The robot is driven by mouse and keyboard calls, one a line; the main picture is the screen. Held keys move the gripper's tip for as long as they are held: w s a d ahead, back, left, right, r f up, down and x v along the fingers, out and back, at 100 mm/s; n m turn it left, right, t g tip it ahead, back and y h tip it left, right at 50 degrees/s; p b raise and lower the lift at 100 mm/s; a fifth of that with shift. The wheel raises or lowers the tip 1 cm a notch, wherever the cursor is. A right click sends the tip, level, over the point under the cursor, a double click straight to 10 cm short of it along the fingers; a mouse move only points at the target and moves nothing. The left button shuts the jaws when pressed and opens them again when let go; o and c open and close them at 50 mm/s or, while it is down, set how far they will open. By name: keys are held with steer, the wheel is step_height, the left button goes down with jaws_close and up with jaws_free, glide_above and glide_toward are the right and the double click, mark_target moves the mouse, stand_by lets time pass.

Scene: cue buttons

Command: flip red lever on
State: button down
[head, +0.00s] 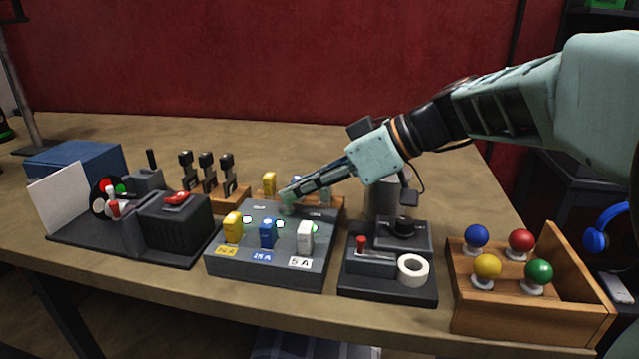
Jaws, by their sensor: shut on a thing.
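Several red controls show. A small red-tipped lever (361,243) stands upright on a dark unit right of centre. A red handle (115,208) sits beside a round colour disc at the left. A red rocker-like piece (176,199) lies on top of a black box. I cannot tell which of them is the red lever of the task. My gripper (288,200) reaches in from the right, its fingers close together over the back edge of the grey fuse panel (265,268). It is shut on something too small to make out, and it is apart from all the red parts.
The panel holds yellow (233,228), blue (267,234) and white (304,238) fuses. A white tape roll (413,270) lies by the red-tipped lever. A wooden box (510,312) with coloured ball knobs stands right. The table's back (330,140) is mostly clear.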

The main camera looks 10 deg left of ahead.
steer(key=c, duration=1.9)
jaws_free()
steer(key=shift+c, duration=0.2)
steer(key=v, duration=1.2)
